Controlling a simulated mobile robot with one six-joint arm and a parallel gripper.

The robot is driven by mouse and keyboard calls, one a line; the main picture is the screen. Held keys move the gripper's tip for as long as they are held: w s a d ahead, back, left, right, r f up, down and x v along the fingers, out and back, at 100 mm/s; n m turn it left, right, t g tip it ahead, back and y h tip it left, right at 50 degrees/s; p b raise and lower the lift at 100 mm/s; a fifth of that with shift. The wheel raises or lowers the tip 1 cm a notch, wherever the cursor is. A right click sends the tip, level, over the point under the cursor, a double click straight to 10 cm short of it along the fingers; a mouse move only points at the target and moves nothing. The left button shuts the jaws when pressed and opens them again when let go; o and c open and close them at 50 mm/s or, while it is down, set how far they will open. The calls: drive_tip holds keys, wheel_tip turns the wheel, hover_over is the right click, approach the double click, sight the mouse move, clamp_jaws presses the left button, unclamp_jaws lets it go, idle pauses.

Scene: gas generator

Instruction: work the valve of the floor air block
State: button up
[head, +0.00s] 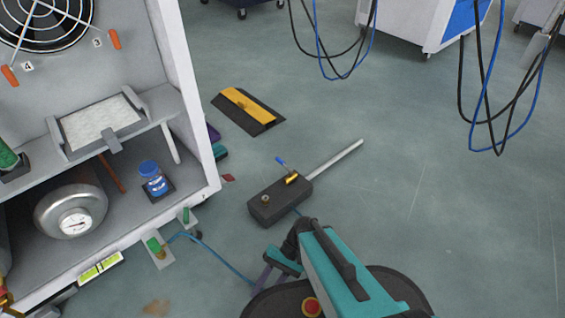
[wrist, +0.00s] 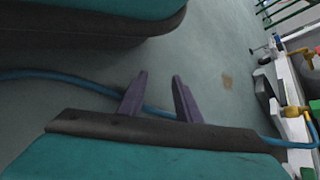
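The floor air block (head: 265,207) is a dark box on the floor in the middle of the head view. A brass valve (head: 292,178) with a short blue handle (head: 281,161) stands on its top, beside a small round brass fitting (head: 265,198). A grey pipe (head: 338,157) extends from the block to the upper right. My gripper (wrist: 160,75) shows two purple fingers, apart, with nothing held between them. The block is not recognisable in the wrist view. In the head view my teal arm is below the block, with the purple finger parts low and left of it.
A blue hose (head: 221,260) runs over the floor from the cabinet's foot towards the block; it passes behind my fingers in the wrist view (wrist: 70,80). The white cabinet (head: 185,95) stands left. A yellow-black ramp (head: 248,107) lies beyond the block. Floor to the right is clear.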

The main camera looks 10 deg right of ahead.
drive_tip(key=shift+c, duration=0.4)
drive_tip(key=shift+r, duration=0.1)
drive_tip(key=c, duration=0.7)
drive_tip(key=shift+r+p, duration=0.25)
drive_tip(key=shift+p, duration=0.15)
clamp_jaws()
drive_tip(key=s+d+r+n+h+p, duration=0.1)
drive_tip(key=d+r+h+p, duration=0.2)
drive_tip(key=r+p, duration=1.3)
drive_tip(key=s+d+r+n+t+h+p, duration=0.1)
drive_tip(key=d+r+h+p, duration=0.2)
drive_tip(key=r+p, duration=1.4)
drive_tip(key=s+d+r+h+p, duration=0.1)
drive_tip(key=d+r+p, duration=0.8)
drive_tip(key=p, duration=2)
drive_tip(key=shift+d+r+n+t+h, duration=0.3)
drive_tip(key=shift+r+h, duration=0.6)
drive_tip(key=shift+r, duration=2.8)
drive_tip(key=shift+a, duration=0.1)
drive_tip(key=shift+s, duration=0.1)
